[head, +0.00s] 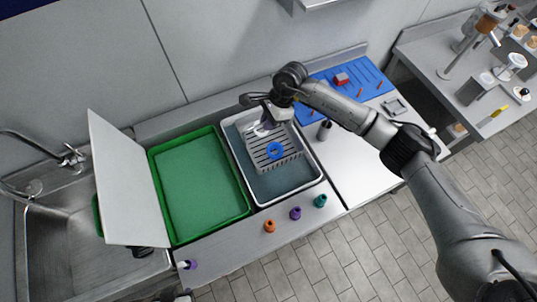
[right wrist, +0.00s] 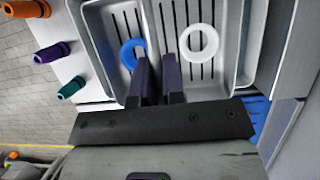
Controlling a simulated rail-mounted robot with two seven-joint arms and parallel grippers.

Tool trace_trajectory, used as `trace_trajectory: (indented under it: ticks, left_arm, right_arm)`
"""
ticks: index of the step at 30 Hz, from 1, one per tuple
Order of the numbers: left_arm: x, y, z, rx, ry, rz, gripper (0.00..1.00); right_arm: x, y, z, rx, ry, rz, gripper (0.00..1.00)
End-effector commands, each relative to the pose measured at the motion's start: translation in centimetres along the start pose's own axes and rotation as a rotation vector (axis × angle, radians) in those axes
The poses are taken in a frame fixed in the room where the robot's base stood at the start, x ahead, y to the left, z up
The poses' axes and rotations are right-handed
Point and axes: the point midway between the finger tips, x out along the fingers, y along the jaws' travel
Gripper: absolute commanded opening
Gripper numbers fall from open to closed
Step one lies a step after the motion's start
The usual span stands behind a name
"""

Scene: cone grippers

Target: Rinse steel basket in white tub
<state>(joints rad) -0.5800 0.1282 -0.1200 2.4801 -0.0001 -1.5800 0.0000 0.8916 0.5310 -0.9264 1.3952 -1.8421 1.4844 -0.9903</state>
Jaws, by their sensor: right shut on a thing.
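The white tub (head: 315,183) stands on the counter with grey-blue liquid showing at its front end. The slotted steel basket (head: 291,149) is in or just over the tub's back part; I cannot tell how deep it sits. A blue ring (head: 275,150) lies in it, and a white ring (right wrist: 199,42) shows beside the blue one in the right wrist view. My right gripper (right wrist: 157,80) is shut on the basket's near wall in that view. In the head view the right gripper (head: 263,122) is at the basket's back left. My left gripper is not visible.
A green tub (head: 247,211) stands left of the white tub. A tilted white panel (head: 122,180) rises beside it, near the sink (head: 50,235). Orange (head: 269,226), purple (head: 295,213) and teal (head: 320,201) cones line the front edge. A blue mat (head: 345,85) lies behind right.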

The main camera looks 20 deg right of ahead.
Motion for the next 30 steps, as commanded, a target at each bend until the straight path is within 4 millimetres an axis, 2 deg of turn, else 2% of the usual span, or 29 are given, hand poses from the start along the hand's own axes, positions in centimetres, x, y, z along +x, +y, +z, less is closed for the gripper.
trace_trajectory:
  ticks: [11, 24, 30]
  left_arm:
    - [-0.1, 0.2, -0.1, -0.006, 0.001, 0.005, 0.35]
    - [-1.4, 0.3, -0.5, -0.013, 0.002, 0.01, 0.35]
    - [-1.5, 0.2, -0.5, -0.008, 0.001, 0.007, 0.35]
  right_arm:
    - [-0.3, 0.0, 0.1, -0.001, -0.001, -0.002, 0.0]
    - [-3.3, 0.0, 1.4, -0.001, -0.001, -0.003, 0.0]
    - [-3.8, 0.1, 1.6, -0.001, -0.001, -0.001, 0.0]
